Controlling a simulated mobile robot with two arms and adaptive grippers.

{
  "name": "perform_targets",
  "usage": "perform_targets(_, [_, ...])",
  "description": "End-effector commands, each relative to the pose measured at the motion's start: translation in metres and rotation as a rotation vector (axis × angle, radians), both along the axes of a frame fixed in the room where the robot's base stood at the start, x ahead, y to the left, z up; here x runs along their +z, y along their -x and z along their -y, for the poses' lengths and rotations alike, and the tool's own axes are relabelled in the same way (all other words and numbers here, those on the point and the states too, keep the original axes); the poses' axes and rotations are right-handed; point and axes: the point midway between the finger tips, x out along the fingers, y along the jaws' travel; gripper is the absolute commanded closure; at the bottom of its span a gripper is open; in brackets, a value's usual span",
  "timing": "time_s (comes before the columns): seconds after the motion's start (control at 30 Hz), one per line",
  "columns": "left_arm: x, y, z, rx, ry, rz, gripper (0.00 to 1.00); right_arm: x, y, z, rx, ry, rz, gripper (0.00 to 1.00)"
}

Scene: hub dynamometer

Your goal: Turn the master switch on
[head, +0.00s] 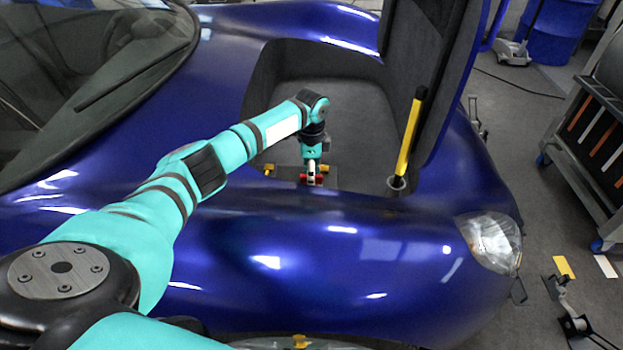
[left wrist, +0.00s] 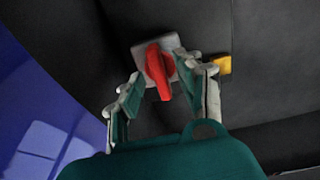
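The master switch is a red key-like handle (left wrist: 159,72) on a small grey plate (left wrist: 168,45), fixed to a dark panel in the left wrist view. In the head view a bit of red (head: 304,177) shows at my left gripper (head: 311,178), down in the open compartment of the blue car. In the left wrist view my left gripper (left wrist: 163,95) is open, with one finger on each side of the red handle. I cannot tell whether either finger touches it. My right gripper is in neither view.
A yellow piece (left wrist: 222,65) sits beside the switch. A yellow-and-black bar (head: 408,138) stands upright at the right of the compartment, near the raised lid (head: 430,60). The blue fender (head: 330,250) lies in front. A tool cart (head: 590,140) stands at the right.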

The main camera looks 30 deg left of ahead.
Motion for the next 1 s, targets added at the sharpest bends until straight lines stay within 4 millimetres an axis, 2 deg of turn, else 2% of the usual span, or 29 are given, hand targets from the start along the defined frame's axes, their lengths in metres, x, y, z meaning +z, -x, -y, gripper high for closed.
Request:
perform_targets(0.13, [-0.0115,0.0000,0.0004,0.000,0.001,-0.001,0.63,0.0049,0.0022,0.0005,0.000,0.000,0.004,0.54])
perform_targets(0.43, [-0.0131,0.0000,0.0004,0.000,0.000,0.000,0.63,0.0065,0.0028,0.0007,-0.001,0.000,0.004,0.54])
perform_targets(0.73, [-0.0130,0.0001,0.0004,0.000,0.000,0.000,1.00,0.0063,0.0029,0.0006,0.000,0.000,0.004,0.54])
perform_targets(1.0, [-0.0127,0.0002,0.0004,-0.005,0.001,-0.001,1.00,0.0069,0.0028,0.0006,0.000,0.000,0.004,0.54])
